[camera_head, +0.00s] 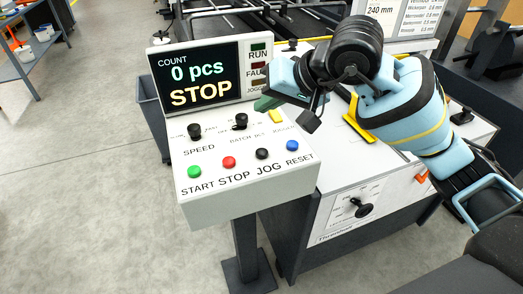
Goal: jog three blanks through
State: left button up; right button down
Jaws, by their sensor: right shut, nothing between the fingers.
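The control panel (245,200) stands on a post, its display (196,76) reading "COUNT 0 pcs" and "STOP". The black JOG button (262,154) sits in the front row between the red STOP button (229,162) and the blue RESET button (292,145). The green START button (194,172) is at the left end. My right gripper (312,121) is shut and empty, above the panel's right rear part, apart from the JOG button. My arm hides part of the machine behind. My left gripper is out of view. No blank can be made out.
Two black knobs, SPEED (195,131) and another (240,121), stand up behind the buttons. The white machine housing (340,195) with a black dial knob (364,209) is right of the panel. A dark bin (152,113) stands behind it.

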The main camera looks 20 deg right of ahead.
jog(key=shift+f, duration=0.1)
jog(key=b, duration=0.4)
send_over(266, 154)
notch_tip(266, 154, down, 8)
jog(key=shift+r, duration=0.25)
jog(key=shift+f, duration=0.4)
jog(key=shift+f+b, duration=0.15)
jog(key=shift+b, duration=0.2)
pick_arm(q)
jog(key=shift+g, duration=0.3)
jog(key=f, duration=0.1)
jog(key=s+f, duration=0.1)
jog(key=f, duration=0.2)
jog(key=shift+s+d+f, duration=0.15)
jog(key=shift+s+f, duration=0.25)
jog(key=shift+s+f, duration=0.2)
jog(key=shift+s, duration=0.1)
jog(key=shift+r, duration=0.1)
pick_arm(e)
jog(key=shift+f, duration=0.1)
